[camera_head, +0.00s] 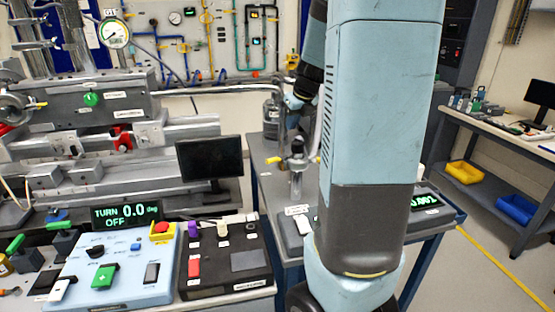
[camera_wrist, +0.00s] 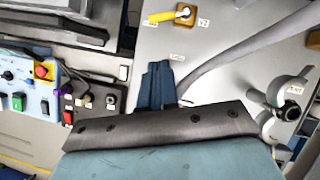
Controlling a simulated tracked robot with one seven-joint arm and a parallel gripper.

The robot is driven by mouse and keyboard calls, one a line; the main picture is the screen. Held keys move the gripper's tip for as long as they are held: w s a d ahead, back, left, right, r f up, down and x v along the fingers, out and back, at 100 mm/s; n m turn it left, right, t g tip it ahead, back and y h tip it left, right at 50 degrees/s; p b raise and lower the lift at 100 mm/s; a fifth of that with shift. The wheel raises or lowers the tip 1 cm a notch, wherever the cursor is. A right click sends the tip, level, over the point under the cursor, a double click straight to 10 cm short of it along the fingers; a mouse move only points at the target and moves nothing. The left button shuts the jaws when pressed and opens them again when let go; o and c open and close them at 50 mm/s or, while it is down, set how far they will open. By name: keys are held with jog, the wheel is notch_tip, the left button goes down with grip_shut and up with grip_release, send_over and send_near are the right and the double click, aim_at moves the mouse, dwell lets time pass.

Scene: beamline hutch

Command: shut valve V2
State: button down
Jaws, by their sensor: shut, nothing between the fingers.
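In the wrist view, a small valve (camera_wrist: 184,13) with an orange-yellow body and a metal centre stands at the top edge, with a tag reading V2 just right of it. Its yellow lever (camera_wrist: 160,17) points left. My gripper (camera_wrist: 158,66) is shut and empty, below the valve in the picture and apart from it. In the head view, a metal post fitting (camera_head: 297,160) with a yellow lever to its left stands on the grey bench; I cannot read whether it is V2. My arm covers much of the view there, and the fingertips cannot be made out.
A grey hose (camera_wrist: 235,50) curves close to my gripper. A round fitting (camera_wrist: 290,100) stands at right. The blue control box (camera_head: 120,265) and black box (camera_head: 225,262) sit at left, with a monitor (camera_head: 210,160) behind them. A side bench (camera_head: 480,135) stands at far right.

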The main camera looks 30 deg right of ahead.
aim_at(271, 160)
jog(key=x, duration=1.9)
jog(key=shift+a, duration=0.1)
jog(key=shift+w, duration=0.1)
jog(key=shift+w+a, duration=0.4)
jog(key=shift+w, duration=0.15)
jog(key=shift+w+a, duration=0.2)
jog(key=shift+w, duration=0.55)
jog(key=shift+r, duration=0.1)
